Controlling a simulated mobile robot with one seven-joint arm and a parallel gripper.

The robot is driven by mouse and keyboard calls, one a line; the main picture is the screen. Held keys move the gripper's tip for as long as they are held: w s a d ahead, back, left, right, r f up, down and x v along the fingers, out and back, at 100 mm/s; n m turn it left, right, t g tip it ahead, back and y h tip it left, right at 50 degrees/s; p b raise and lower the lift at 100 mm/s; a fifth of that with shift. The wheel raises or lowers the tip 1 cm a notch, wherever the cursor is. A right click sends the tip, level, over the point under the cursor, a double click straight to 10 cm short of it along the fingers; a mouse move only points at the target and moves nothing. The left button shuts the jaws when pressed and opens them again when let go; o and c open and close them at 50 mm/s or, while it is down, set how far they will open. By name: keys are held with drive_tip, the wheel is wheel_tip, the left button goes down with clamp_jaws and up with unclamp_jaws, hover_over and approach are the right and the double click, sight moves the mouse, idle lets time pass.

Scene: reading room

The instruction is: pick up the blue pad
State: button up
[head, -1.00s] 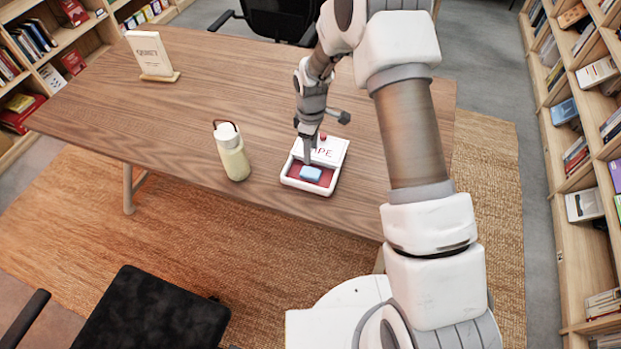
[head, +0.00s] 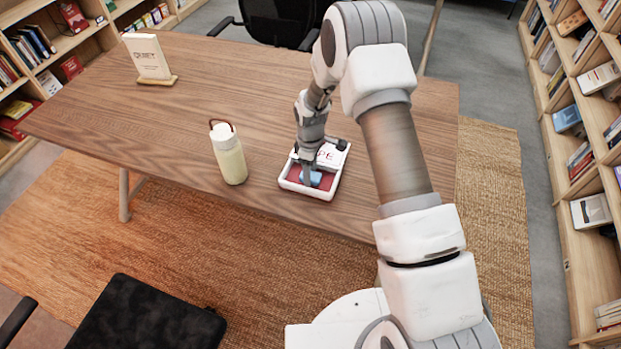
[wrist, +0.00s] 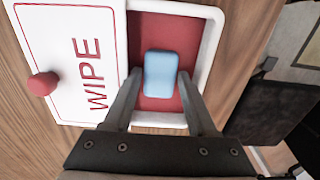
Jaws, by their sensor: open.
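The blue pad (wrist: 160,73) is a small rounded block lying on the red floor of a white-rimmed tray (wrist: 210,52). My gripper (wrist: 161,78) is open, with one finger on each side of the pad in the wrist view; whether the fingers touch it I cannot tell. In the head view my gripper (head: 313,182) is down at the tray, and the pad (head: 316,177) is partly hidden by it. A white panel marked WIPE (wrist: 75,60) with a red knob (wrist: 43,84) covers the other part of the tray.
The tray sits near the front edge of the wooden table (head: 230,75). A sign (head: 147,57) stands at the far left. Chairs and bookshelves surround the table.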

clamp_jaws()
drive_tip(key=shift+r, duration=0.15)
drive_tip(key=shift+r, duration=0.65)
wheel_tip(320, 180, up, 3)
drive_tip(key=shift+f, duration=0.2)
drive_tip(key=s+d+r, duration=0.6)
drive_tip(key=d+r, duration=0.1)
drive_tip(key=d, duration=0.3)
drive_tip(key=shift+s, duration=0.2)
